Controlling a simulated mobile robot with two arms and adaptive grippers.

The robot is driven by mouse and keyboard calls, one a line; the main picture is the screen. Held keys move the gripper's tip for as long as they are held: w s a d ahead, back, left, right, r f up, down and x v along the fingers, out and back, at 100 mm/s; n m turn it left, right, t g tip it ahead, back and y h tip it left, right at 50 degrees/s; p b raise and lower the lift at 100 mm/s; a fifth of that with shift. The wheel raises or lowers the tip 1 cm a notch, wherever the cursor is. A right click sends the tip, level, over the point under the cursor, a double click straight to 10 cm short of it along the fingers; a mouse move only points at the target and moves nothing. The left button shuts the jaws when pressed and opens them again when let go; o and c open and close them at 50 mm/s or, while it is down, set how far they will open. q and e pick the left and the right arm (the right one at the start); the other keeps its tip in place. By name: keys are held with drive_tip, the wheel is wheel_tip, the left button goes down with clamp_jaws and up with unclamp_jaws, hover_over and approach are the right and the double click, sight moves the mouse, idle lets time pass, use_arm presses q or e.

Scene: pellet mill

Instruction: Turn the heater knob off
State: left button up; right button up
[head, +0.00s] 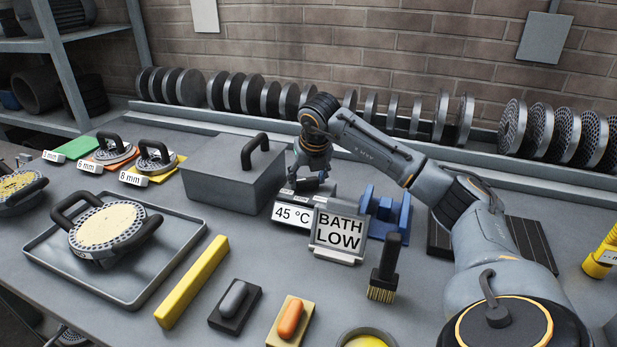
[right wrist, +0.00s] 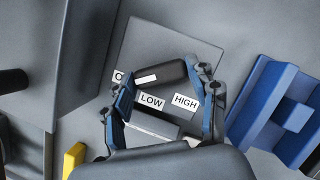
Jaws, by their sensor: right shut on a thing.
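The heater knob (right wrist: 160,75) is a dark bar with a white mark on its left part, on a grey plate (right wrist: 190,40). Labels LOW (right wrist: 151,101) and HIGH (right wrist: 185,102) lie on the near side of the knob. A third label (right wrist: 119,77) at the left shows only an "O"; the rest is hidden. My right gripper (right wrist: 168,88) has its blue-padded fingers at both ends of the knob and is shut on it. In the head view, my right gripper (head: 313,178) reaches down behind the 45 °C label (head: 291,214), largely covering the knob. My left gripper is out of view.
A grey lidded box (head: 225,180) stands just left of my right gripper. A BATH LOW sign (head: 338,233) stands in front, and a blue holder (head: 388,212) stands to the right. A brush (head: 386,265) and a yellow bar (head: 193,281) are nearer.

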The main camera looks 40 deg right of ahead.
drive_tip(key=shift+m, duration=0.6)
drive_tip(key=o, duration=1.1)
drive_tip(key=shift+o, duration=0.2)
drive_tip(key=v, duration=1.2)
drive_tip(key=shift+a, duration=0.25)
drive_tip(key=shift+w+f, duration=0.1)
drive_tip(key=shift+w, duration=0.05)
